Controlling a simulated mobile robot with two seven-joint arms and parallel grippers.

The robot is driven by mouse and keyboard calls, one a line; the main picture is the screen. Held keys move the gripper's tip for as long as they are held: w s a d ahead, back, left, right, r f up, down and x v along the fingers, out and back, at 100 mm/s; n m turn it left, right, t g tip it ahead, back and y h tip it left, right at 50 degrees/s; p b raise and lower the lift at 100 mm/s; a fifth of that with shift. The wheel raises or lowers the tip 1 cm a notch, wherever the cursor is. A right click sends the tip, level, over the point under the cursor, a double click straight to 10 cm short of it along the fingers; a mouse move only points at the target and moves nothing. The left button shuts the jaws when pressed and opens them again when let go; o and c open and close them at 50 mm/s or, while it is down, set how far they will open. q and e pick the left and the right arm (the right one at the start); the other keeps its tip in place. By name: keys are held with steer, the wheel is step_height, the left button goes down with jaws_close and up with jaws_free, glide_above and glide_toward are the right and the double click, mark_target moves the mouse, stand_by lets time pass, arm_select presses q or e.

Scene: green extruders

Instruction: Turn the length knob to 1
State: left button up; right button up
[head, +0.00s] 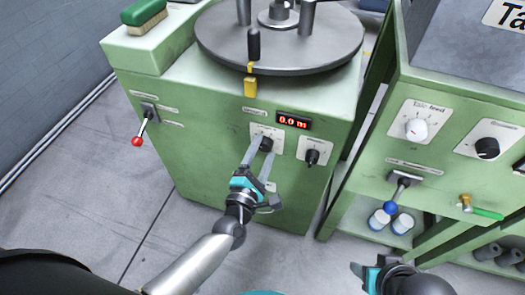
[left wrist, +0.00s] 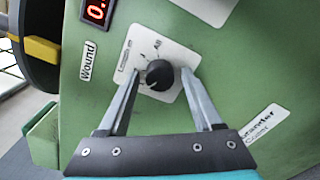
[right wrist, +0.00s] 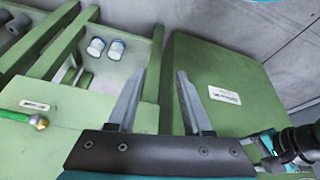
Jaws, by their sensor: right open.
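The length knob (head: 266,143) is a small black dial on a white plate on the green machine's front. It also shows in the left wrist view (left wrist: 160,75), where its plate reads "Length m" and has a mark like "All"; the pointer's setting is too small to read. My left gripper (head: 258,157) is open in front of it. In the left wrist view its two fingers stand left and right of the knob, with a gap on each side. My right gripper (right wrist: 157,75) is open and empty, low at the right in the head view (head: 363,274).
A red display (head: 293,121) reads 0.0 m. A second black knob (head: 312,156) sits to the right. A red-tipped lever (head: 137,141) is at the left, a turntable (head: 280,62) above. Another green machine with a talc feed knob (head: 416,129) stands right.

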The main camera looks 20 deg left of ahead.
arm_select(q)
steer(key=shift+o, duration=0.4)
steer(key=shift+s, duration=0.1)
arm_select(e)
steer(key=shift+a, duration=0.1)
arm_select(q)
steer(key=shift+s, duration=0.25)
steer(key=s+p, duration=0.3)
steer(key=s, duration=1.1)
steer(key=shift+s+a, duration=0.25)
steer(key=shift+s, duration=0.05)
arm_select(e)
step_height(320, 180, down, 7)
steer(key=g, duration=0.1)
steer(key=shift+s+r, duration=0.2)
steer(key=shift+s, duration=0.15)
arm_select(q)
steer(key=shift+f, duration=0.1)
arm_select(e)
steer(key=shift+r, duration=0.1)
